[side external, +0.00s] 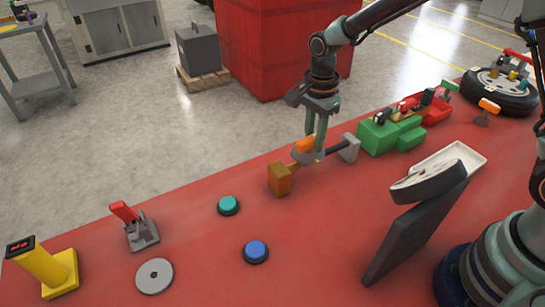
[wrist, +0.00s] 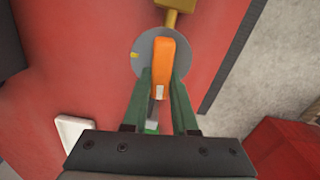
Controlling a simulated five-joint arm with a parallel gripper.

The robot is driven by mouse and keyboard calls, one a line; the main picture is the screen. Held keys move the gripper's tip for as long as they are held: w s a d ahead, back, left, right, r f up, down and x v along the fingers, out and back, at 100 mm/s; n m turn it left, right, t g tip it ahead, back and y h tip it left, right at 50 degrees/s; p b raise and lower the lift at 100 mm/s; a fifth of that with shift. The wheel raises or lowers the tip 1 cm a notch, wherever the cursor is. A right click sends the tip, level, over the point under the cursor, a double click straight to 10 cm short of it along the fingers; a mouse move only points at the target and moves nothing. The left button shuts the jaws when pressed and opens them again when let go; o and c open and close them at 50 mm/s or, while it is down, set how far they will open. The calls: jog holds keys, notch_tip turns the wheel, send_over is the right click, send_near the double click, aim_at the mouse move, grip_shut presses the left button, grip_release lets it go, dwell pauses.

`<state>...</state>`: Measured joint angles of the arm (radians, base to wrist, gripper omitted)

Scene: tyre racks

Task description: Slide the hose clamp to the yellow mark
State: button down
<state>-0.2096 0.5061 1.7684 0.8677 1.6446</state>
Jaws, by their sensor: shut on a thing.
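An orange piece (side external: 304,145), which looks like the hose clamp, sits at the middle of a bar between a brown-yellow block (side external: 279,180) and a grey block (side external: 349,148). My gripper (side external: 314,148) points down with its green fingers shut on the orange piece. In the wrist view the orange piece (wrist: 166,58) lies between the fingertips (wrist: 163,74), over a grey disc (wrist: 146,48). A small yellow mark (wrist: 135,56) shows at the disc's left rim, apart from the orange piece. The fingers partly hide the bar and disc.
A green container (side external: 392,136) and a red bin (side external: 430,108) stand right of the grey block. A dark tilted stand (side external: 415,230) is at front right. Teal (side external: 228,205) and blue (side external: 256,251) buttons lie left on the red table.

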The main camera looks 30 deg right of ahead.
aim_at(313, 136)
jog(key=shift+a, duration=0.25)
jog(key=shift+r, duration=0.1)
jog(key=c, duration=0.6)
grip_release()
jog(key=shift+r, duration=0.1)
jog(key=shift+r, duration=3.85)
